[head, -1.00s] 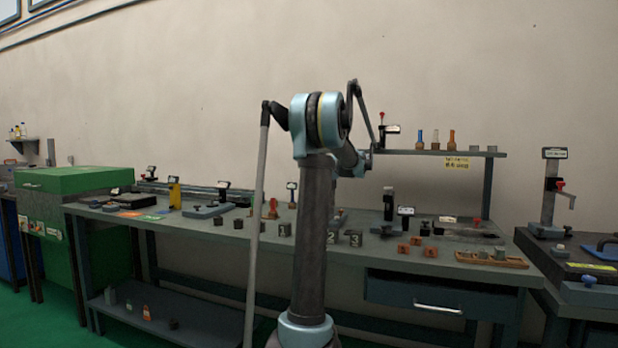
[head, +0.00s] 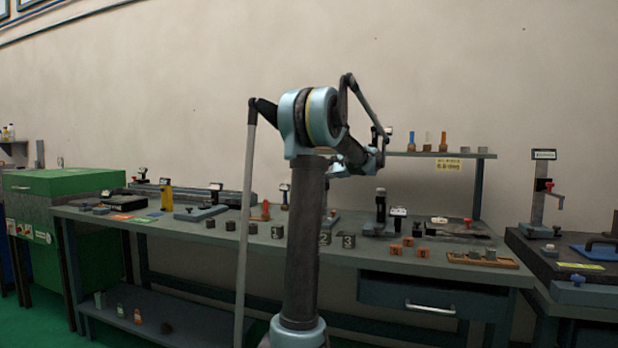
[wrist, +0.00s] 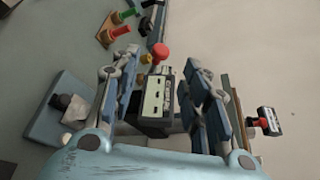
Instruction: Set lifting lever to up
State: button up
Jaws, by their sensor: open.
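In the wrist view my gripper (wrist: 161,72) is open, with its two blue-grey fingers apart and nothing held. A red round knob (wrist: 160,53) shows between and beyond the fingertips. A dark block with a pale marked plate (wrist: 158,95) lies between the fingers, apart from them as far as I can see. A second red knob (wrist: 264,122) with a black-and-white label is at the right, outside the fingers. The labels are too small to read, so I cannot tell which part is the lifting lever. In the head view my arm largely hides the gripper.
The long grey bench (head: 400,258) holds several blocks and labelled fixtures. A shelf (head: 470,155) with several small items stands behind my arm. A post with a red-tipped handle (head: 545,188) stands on the right bench. A green cabinet (head: 80,182) is at the left.

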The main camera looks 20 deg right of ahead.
jog(key=shift+v, duration=1.3)
jog(key=shift+c, duration=0.6)
